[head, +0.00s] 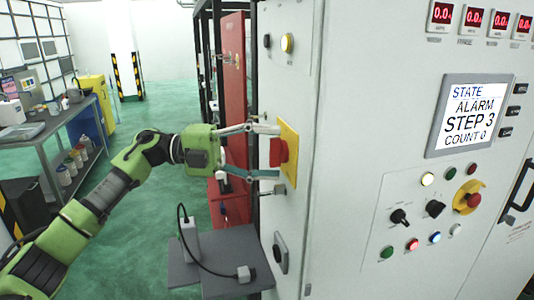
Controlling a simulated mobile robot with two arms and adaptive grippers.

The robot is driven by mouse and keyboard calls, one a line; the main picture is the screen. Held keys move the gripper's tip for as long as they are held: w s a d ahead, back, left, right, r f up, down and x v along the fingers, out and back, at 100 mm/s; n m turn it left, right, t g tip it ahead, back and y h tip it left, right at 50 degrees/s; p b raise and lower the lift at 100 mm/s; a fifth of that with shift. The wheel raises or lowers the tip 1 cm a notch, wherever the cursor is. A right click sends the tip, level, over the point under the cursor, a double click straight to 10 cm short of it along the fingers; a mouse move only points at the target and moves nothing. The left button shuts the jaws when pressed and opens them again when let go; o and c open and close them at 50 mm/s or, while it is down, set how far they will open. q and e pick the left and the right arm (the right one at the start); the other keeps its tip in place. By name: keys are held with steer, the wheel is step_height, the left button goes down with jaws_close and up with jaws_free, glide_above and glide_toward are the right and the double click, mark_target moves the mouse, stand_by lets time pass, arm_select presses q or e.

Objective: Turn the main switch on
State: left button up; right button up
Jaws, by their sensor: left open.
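The main switch (279,152) is a red handle on a yellow plate (290,165), on the narrow left side of the grey cabinet. My left gripper (275,152) is open at the switch. One finger is above the red handle and the other is below it, near the plate. I cannot tell whether either finger touches the handle. The cabinet's display (470,115) reads "STATE ALARM STEP 3 COUNT 0". My right gripper is not in view.
The cabinet front (370,200) carries several buttons, knobs and a red emergency button (467,197). A small grey shelf (215,260) with a cabled device stands below my left gripper. A workbench (40,140) is at the left; green floor between is open.

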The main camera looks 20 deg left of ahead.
arm_select(q)
steer(key=s+a, duration=0.2)
steer(key=a, duration=0.9)
steer(key=shift+s+a, duration=0.2)
steer(key=shift+a, duration=0.2)
